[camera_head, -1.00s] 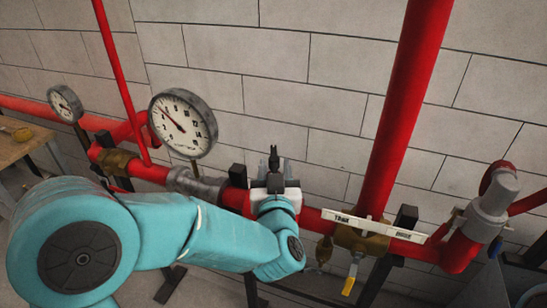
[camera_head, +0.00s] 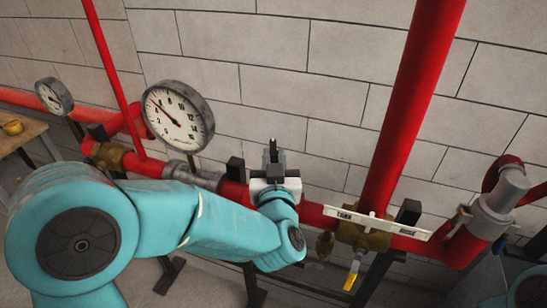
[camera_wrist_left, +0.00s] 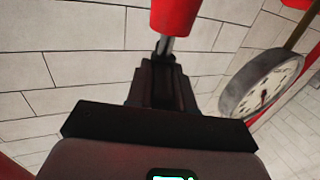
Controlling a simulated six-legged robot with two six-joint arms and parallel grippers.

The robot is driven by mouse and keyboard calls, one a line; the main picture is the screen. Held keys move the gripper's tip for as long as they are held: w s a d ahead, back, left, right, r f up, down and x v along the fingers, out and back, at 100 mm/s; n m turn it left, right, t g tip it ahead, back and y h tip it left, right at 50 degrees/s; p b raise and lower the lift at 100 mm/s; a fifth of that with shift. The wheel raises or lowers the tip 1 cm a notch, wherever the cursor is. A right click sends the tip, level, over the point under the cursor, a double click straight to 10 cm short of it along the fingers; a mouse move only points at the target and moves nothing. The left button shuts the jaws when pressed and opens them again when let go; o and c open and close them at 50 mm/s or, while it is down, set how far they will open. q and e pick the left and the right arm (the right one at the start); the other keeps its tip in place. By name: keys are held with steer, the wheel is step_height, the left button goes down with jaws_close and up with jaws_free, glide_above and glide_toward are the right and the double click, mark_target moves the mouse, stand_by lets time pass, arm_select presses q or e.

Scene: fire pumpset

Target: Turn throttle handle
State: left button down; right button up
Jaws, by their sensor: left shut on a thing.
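My left gripper (camera_head: 273,150) is raised in front of the red pipework, right of the large gauge. In the left wrist view, its dark fingers (camera_wrist_left: 163,75) are closed around a thin grey metal rod (camera_wrist_left: 163,45) with a red cylindrical end (camera_wrist_left: 174,14). I take this to be the throttle handle. In the head view the gripper and arm hide it. A white lettered bar (camera_head: 377,222) lies across a brass valve (camera_head: 362,237) to the right, apart from the gripper. My right gripper is not in view.
A large gauge (camera_head: 178,117) stands left of the gripper, and a smaller gauge (camera_head: 54,95) is farther left. A red vertical pipe (camera_head: 412,110) rises at the right. A yellow lever (camera_head: 351,278) hangs below the brass valve. A block wall (camera_head: 300,60) stands behind.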

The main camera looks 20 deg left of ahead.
arm_select(q)
steer(key=shift+d+n+g+y, duration=0.15)
steer(key=shift+n+g+y, duration=0.15)
steer(key=shift+n+y, duration=0.4)
steer(key=c, duration=1.1)
jaws_free()
steer(key=b+v, duration=0.3)
steer(key=v, duration=1.3)
steer(key=shift+s+d+b, duration=0.1)
steer(key=shift+d+b, duration=0.05)
steer(key=shift+b, duration=0.25)
